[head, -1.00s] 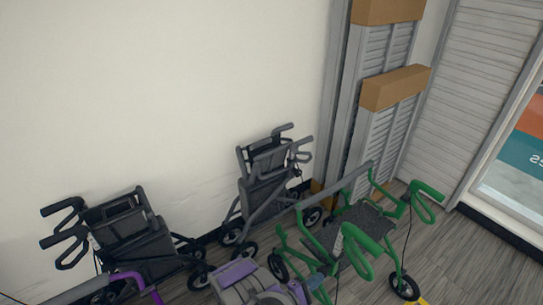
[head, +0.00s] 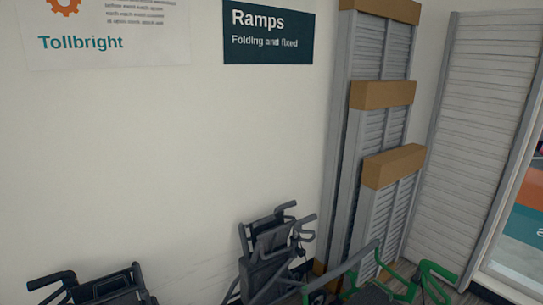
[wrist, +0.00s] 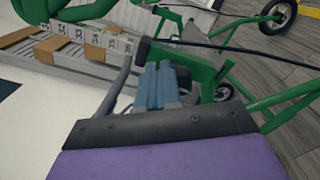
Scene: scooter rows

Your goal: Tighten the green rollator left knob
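The green rollator shows only at the bottom edge of the head view, where its green handle (head: 436,280) rises at the right. Its green frame (wrist: 192,62) fills much of the wrist view, close beyond my gripper. My gripper (wrist: 160,84) seems to be the blue-grey ribbed pads beyond a dark bolted edge and a purple cover. The pads look close together beside dark parts near the green frame. I cannot tell whether they touch the frame or hold anything. I cannot make out the left knob in either view. My gripper does not show in the head view.
Dark folded rollators stand along the wall, one at the left (head: 100,288) and one in the middle (head: 270,255). Ramps with brown end caps (head: 393,166) lean by the corner. A green frame with a black wheel (wrist: 279,17) crosses the wrist view's top right; grey floor (wrist: 290,95) shows beyond.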

